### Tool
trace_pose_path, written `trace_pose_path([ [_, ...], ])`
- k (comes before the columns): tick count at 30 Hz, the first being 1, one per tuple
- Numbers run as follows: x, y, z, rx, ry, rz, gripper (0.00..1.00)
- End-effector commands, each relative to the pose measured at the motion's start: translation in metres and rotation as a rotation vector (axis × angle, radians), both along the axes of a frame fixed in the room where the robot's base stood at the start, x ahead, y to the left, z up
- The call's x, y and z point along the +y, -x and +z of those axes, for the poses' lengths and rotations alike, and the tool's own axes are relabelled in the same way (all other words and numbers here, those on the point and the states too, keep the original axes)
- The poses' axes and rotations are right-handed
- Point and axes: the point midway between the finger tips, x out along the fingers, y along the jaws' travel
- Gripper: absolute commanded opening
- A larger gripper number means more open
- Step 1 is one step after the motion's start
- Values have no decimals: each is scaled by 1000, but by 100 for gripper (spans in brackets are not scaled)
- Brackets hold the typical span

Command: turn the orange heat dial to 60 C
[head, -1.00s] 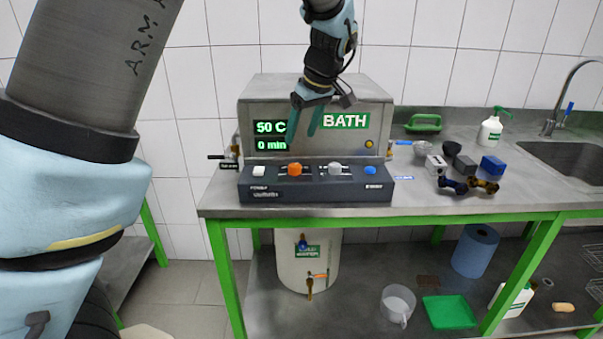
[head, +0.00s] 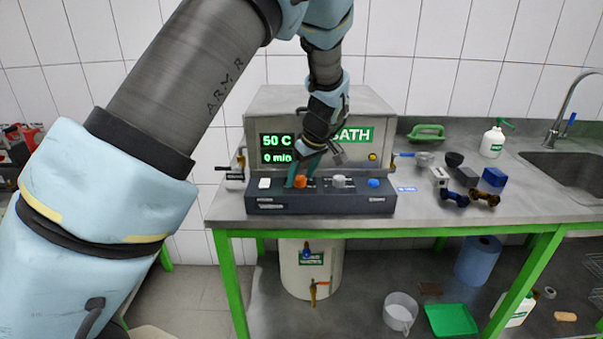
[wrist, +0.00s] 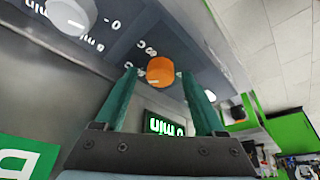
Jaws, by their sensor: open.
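The orange heat dial (head: 300,181) is on the dark control panel (head: 325,203) in front of the metal bath unit. The unit's green display (head: 276,140) reads 50 C, with 0 min below. My gripper (head: 301,173) is open and points down at the dial; one teal finger is at the dial's left side. In the wrist view the orange dial (wrist: 160,71) appears between the two tips of my gripper (wrist: 158,75), with gaps on both sides. I cannot tell how far the tips reach around it. The dial's pointer is not clear.
The panel also has a white button (head: 264,183), a grey-white dial (head: 339,181) and a blue button (head: 374,183). My wrist partly covers the BATH sign (head: 357,135). A tap handle (head: 236,173) sticks out at the unit's left. Dumbbell-like parts (head: 470,197) lie farther right.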

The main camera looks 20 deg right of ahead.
Motion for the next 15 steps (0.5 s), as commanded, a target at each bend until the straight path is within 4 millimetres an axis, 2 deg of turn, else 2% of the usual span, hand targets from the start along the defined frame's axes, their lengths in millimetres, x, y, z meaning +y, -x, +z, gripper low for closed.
trace_pose_path([
  [6, 0, 0, 0, 0, 0, 0, 69],
  [15, 0, 0, 0, 0, 0, 0, 36],
])
